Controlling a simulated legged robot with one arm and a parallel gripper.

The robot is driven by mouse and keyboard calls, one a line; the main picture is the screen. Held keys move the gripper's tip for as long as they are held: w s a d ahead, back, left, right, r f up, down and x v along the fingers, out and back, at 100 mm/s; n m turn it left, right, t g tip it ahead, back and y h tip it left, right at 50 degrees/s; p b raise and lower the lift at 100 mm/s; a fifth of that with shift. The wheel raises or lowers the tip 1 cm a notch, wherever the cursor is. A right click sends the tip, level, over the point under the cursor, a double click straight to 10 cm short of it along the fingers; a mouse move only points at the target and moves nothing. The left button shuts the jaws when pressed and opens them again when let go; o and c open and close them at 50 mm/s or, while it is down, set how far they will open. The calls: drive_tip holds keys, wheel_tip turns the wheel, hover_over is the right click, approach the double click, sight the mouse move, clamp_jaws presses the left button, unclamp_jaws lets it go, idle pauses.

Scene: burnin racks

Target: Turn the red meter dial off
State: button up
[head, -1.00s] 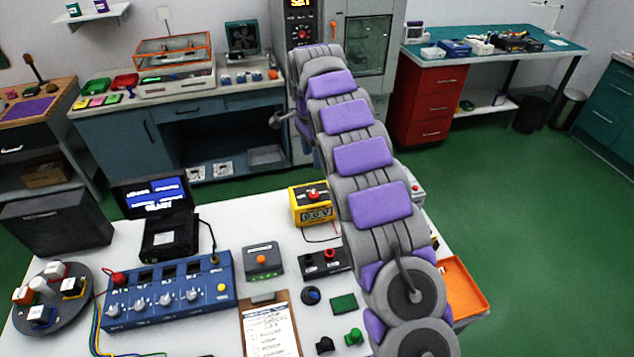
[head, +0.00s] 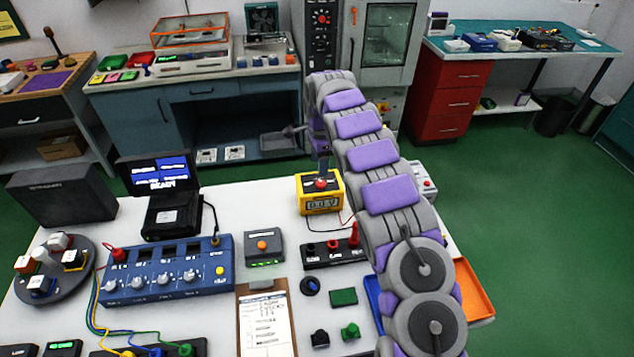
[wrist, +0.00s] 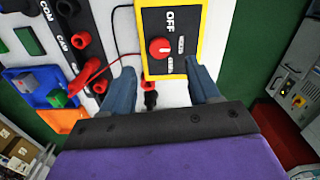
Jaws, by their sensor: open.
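My gripper (wrist: 162,84) is open and empty. Its two fingers are apart, one on each side of the meter's near edge, short of the dial. In the head view my gripper (head: 322,168) is just above the dial, partly hidden.
A black terminal strip (head: 335,251) with red plugs stands close in front of the meter, and thin leads run from the meter. A grey box with an orange button (head: 263,246) and a blue panel with knobs (head: 165,270) are to the left. An orange tray (head: 474,288) is at right.

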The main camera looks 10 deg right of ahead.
sight(321, 182)
drive_tip(key=f, duration=0.1)
drive_tip(key=d+f, duration=0.1)
drive_tip(key=f, duration=0.1)
drive_tip(key=d+f, duration=0.1)
drive_tip(key=f, duration=0.1)
drive_tip(key=shift+d+f+b, duration=0.1)
drive_tip(key=shift+f+b, duration=0.1)
drive_tip(key=shift+b, duration=0.2)
drive_tip(key=shift+a+f, duration=1.3)
drive_tip(key=shift+a, duration=0.25)
drive_tip(key=shift+d, duration=1.15)
drive_tip(key=shift+c, duration=0.4)
drive_tip(key=shift+d, duration=0.15)
drive_tip(key=shift+c, duration=1.5)
drive_tip(key=shift+a, duration=0.85)
drive_tip(key=c, duration=0.5)
drive_tip(key=shift+c, duration=0.5)
drive_tip(key=shift+d, duration=0.15)
drive_tip(key=shift+c, duration=0.3)
drive_tip(key=shift+d, duration=0.1)
